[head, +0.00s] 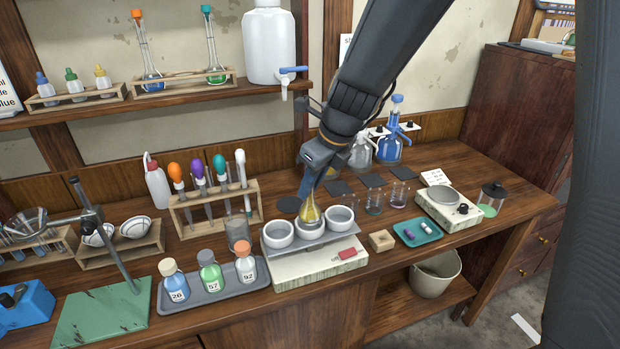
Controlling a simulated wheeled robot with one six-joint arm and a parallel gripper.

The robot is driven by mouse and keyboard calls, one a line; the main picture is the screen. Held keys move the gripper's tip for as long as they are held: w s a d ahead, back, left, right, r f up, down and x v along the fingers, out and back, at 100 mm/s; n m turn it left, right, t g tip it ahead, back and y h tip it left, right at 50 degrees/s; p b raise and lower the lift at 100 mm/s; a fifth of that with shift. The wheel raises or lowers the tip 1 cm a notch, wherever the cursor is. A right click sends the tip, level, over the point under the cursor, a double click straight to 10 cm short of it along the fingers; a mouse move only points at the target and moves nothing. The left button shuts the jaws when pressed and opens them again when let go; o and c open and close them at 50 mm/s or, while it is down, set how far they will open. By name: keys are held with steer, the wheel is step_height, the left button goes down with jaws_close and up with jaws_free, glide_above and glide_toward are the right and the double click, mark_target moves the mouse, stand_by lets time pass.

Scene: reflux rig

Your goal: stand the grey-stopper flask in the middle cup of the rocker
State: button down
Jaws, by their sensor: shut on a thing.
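A flask with yellow liquid (312,218) is upright at the middle cup (308,232) of the rocker. Its base is inside or just over the cup; I cannot tell whether it rests on the bottom. My gripper (309,192) comes down from above and is shut on the flask's neck. The stopper is hidden behind the gripper, so its colour does not show. The rocker (318,266) has a cream base, a grey tilted platform and a row of white cups. The left cup (278,234) and right cup (340,218) look empty.
Left of the rocker are a grey tray (222,284) with capped bottles, a beaker (238,236) and a wooden pipette rack (217,208). A wooden block (382,240) and teal tray (418,233) are on the right. Glass vessels (375,200) and dark mats stand behind.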

mark_target(313, 191)
steer(key=shift+f, duration=1.6)
steer(key=shift+f, duration=0.15)
steer(key=c, duration=1.7)
jaws_free()
